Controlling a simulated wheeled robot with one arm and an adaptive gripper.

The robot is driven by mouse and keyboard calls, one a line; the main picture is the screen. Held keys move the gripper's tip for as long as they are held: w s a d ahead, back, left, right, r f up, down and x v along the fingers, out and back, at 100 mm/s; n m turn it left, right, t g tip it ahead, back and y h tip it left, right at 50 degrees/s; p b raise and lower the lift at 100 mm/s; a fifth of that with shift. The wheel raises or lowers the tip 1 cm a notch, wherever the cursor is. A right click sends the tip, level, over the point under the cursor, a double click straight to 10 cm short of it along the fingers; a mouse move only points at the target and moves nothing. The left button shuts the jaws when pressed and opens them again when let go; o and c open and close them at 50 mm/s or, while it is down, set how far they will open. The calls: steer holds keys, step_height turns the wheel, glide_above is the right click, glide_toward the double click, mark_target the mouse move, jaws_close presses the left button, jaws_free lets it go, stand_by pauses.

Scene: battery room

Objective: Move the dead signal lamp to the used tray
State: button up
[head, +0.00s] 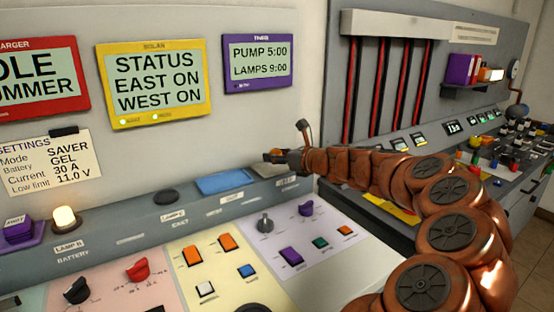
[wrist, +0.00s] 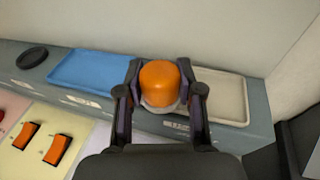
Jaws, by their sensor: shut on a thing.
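My gripper (wrist: 160,78) is shut on an orange dome-shaped lamp (wrist: 159,85) with a pale base, gripped from both sides. In the wrist view the lamp shows in front of the gap between a blue tray (wrist: 92,72) and a beige tray (wrist: 222,97) on the grey ledge. In the head view my gripper (head: 279,156) is above the ledge near these trays, and the lamp is mostly hidden. The blue tray (head: 224,182) and the beige tray (head: 267,169) look empty where visible. Their labels are too small to read.
A lit lamp (head: 64,217) stands at the ledge's left, labelled Lamp B. A round dark socket (head: 166,197) is left of the blue tray. Switches and knobs (head: 265,223) cover the sloped panel below. The wall with display panels (head: 154,82) rises behind the ledge.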

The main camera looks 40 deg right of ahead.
glide_above(278, 167)
steer(key=shift+w+f, duration=0.1)
steer(key=shift+f, duration=0.2)
steer(key=shift+a+f, duration=0.1)
steer(key=shift+f, duration=1.7)
steer(key=shift+f, duration=0.1)
steer(key=o, duration=1.1)
steer(key=shift+o, duration=0.2)
steer(key=v, duration=1.2)
